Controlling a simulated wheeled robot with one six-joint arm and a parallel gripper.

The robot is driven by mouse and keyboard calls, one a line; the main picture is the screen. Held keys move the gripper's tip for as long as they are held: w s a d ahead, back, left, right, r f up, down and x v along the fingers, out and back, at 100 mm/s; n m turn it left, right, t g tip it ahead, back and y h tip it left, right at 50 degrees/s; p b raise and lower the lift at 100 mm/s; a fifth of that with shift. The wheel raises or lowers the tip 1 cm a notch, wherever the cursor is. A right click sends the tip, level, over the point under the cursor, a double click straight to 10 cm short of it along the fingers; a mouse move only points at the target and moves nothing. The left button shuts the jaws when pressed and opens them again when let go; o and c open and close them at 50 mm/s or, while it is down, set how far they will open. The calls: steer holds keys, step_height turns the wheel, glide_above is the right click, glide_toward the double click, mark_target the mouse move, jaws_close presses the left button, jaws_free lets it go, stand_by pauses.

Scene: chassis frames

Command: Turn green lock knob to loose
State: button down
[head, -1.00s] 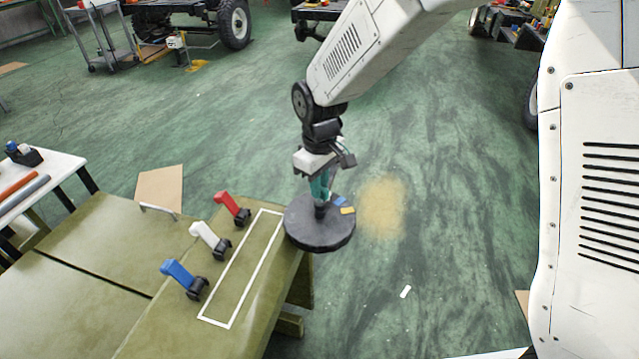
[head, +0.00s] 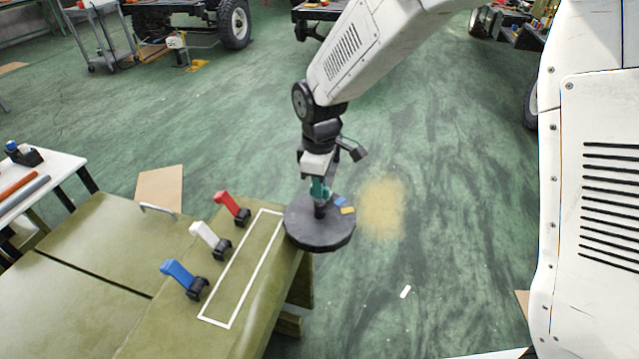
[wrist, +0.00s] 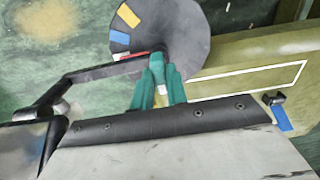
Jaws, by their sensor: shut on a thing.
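A round dark disc (head: 312,236) sits at the bench's right corner, with a blue patch (head: 341,201) and a yellow patch (head: 348,211) on its top. A dark post stands at its middle. My gripper (head: 320,198), with teal fingers, points down at this post and is shut on it. In the wrist view my gripper (wrist: 160,72) reaches the middle of the disc (wrist: 195,30). The fingers hide most of the knob, so its green colour cannot be told apart from them. A thin red line (wrist: 130,57) shows beside the fingertips.
Red (head: 229,204), white (head: 206,237) and blue (head: 180,273) levers stand in a row on the olive bench (head: 105,235). A white outlined rectangle (head: 202,318) is marked between them and the disc. Open floor lies right of the disc.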

steer(key=c, duration=1.4)
jaws_free()
steer(key=shift+r, duration=0.1)
step_height(320, 180, up, 8)
steer(key=shift+d+f, duration=0.1)
steer(key=shift+f, duration=0.05)
steer(key=shift+s+d+f+m, duration=0.15)
steer(key=shift+s+m, duration=0.2)
steer(key=shift+m, duration=0.15)
steer(key=s+d+r+m, duration=0.3)
steer(key=s+d+m, duration=0.1)
steer(key=s+d, duration=0.3)
steer(key=s+d+r+m+t, duration=0.1)
steer(key=s+d+r+m, duration=0.3)
steer(key=s+d, duration=0.4)
steer(key=s+d+r+m, duration=0.3)
steer(key=s+d+m, duration=0.2)
steer(key=s, duration=0.6)
steer(key=d, duration=0.2)
steer(key=shift+s+d+r, duration=0.25)
steer(key=shift+s+d, duration=0.05)
